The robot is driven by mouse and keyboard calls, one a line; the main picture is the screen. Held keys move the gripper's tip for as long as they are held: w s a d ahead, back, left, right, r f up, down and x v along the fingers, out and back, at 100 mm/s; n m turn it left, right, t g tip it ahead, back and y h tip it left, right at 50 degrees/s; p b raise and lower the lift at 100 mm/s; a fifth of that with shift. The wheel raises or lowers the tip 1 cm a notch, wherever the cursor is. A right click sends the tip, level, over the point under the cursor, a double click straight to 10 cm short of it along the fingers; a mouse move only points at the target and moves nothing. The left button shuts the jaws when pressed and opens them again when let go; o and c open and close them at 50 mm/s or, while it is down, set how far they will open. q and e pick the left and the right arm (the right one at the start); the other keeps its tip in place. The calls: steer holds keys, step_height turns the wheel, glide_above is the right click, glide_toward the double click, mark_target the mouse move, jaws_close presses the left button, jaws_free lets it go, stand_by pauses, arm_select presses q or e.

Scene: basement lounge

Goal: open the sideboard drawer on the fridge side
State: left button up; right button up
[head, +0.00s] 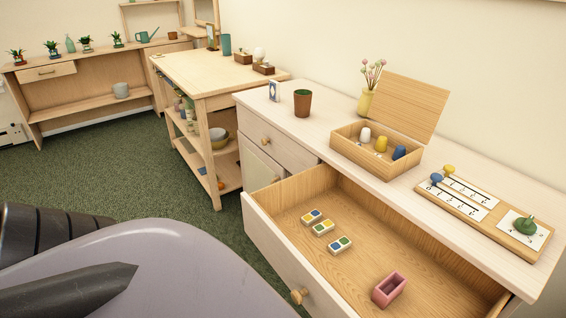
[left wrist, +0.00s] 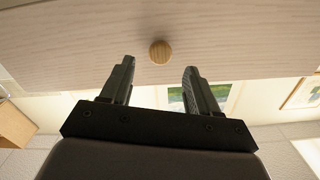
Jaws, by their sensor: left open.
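The pale wood sideboard (head: 330,137) stands on the right in the head view. Its nearer drawer (head: 330,195) is pulled well out, with a round wooden knob (head: 299,296) on its front. Its farther drawer (head: 268,143) is shut and has a similar knob (head: 266,141). In the left wrist view my left gripper (left wrist: 159,68) is open and empty. A round knob (left wrist: 160,51) on a pale wood front shows just beyond and between its fingertips, not gripped. The left gripper's fingers cannot be made out in the head view. My right gripper is not in view.
The open drawer holds several small tiles (head: 323,227) and a pink box (head: 388,290). On top stand a cup (head: 302,103), an open wooden box (head: 345,147), a vase (head: 366,104) and a game board (head: 470,196). A trolley (head: 215,75) stands beyond. Green carpet (head: 100,170) is clear.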

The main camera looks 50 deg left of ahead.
arm_select(q)
steer(key=s, duration=0.3)
steer(key=shift+s+a, duration=0.15)
stand_by(0.5)
steer(key=w+d+g+p, duration=0.2)
steer(key=d+g, duration=0.1)
steer(key=d, duration=0.2)
steer(key=w+d+n+g+h+p, duration=0.1)
steer(key=w+d+g, duration=0.2)
steer(key=d, duration=0.3)
steer(key=shift+w+d+g+p, duration=0.25)
steer(key=shift+g+p, duration=0.1)
steer(key=shift+g, duration=0.45)
steer(key=shift+s+a, duration=0.1)
steer(key=shift+a, duration=0.05)
